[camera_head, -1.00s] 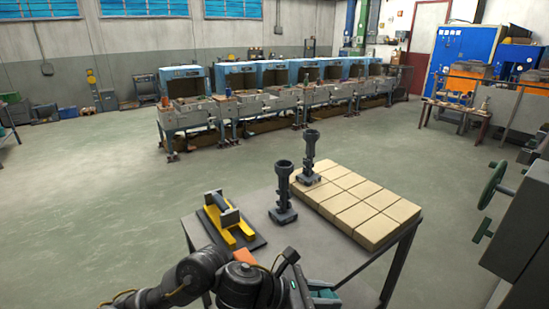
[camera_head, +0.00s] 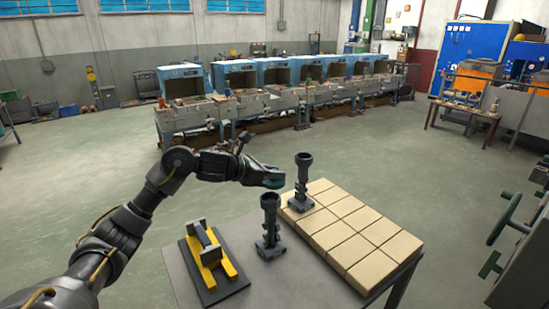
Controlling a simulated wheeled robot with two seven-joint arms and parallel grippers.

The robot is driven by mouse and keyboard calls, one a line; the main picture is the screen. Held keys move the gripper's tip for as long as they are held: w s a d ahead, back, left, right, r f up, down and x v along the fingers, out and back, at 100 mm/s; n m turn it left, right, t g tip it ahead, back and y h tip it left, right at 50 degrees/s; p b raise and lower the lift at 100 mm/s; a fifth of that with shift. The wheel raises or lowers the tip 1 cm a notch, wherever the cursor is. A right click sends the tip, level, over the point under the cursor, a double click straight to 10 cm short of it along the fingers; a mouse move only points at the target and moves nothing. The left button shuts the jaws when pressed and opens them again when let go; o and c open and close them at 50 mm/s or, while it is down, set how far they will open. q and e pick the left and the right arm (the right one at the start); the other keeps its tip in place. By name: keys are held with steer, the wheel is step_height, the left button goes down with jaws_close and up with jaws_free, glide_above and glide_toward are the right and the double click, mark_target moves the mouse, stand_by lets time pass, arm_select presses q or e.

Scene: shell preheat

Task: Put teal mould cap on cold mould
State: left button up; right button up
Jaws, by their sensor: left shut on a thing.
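My left gripper (camera_head: 262,174) is shut on the teal mould cap (camera_head: 273,182), which is partly hidden by the fingers. It holds the cap in the air, near the tops of two dark upright moulds. One mould (camera_head: 270,226) stands on the grey table, just below the cap in the picture. The other mould (camera_head: 303,183) stands on the pale brick slab, to the right of the cap. The cap looks apart from both moulds. I cannot tell by sight which mould is cold. My right gripper is not in view.
The pale brick slab (camera_head: 357,233) covers the right of the grey table (camera_head: 265,289). A yellow and black fixture (camera_head: 210,257) lies at the table's left. A dark machine with a green handwheel (camera_head: 507,217) stands at the right. The floor behind the table is clear.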

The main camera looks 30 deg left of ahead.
mark_target(270, 183)
arm_select(q)
steer(key=shift+w+a+r, duration=0.35)
steer(key=shift+a+r, duration=0.2)
steer(key=shift+s+a+f, duration=0.15)
steer(key=shift+a+f, duration=0.05)
steer(key=shift+f, duration=0.2)
steer(key=shift+d+f+b, duration=0.1)
steer(key=shift+f+b, duration=1.65)
steer(key=shift+f, duration=0.75)
steer(key=shift+b, duration=0.55)
steer(key=shift+f+b, duration=0.5)
steer(key=shift+b, duration=0.05)
steer(key=o, duration=0.5)
steer(key=shift+o, duration=0.9)
